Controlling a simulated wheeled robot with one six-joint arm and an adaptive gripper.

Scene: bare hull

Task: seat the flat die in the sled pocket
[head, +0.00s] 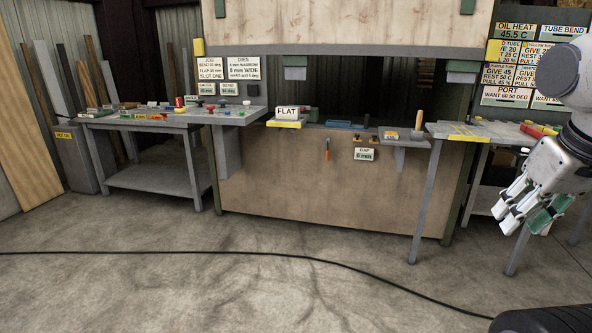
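A pale block labelled FLAT (287,112) stands at the front edge of the press bed, left of the middle in the head view. A yellow piece (284,124) sits directly below it; I cannot tell whether this is the sled or part of the die. No sled pocket can be made out at this size. My gripper (522,219) hangs at the right edge, pointing down, far from the block. Its fingers are apart, with no object visible between them.
A grey bench (150,122) with small coloured parts stands at the left. A yellow-marked table (465,131) stands at the right, near my arm. A wooden-handled tool (418,121) stands on a small shelf. A black cable (300,257) crosses the otherwise clear floor.

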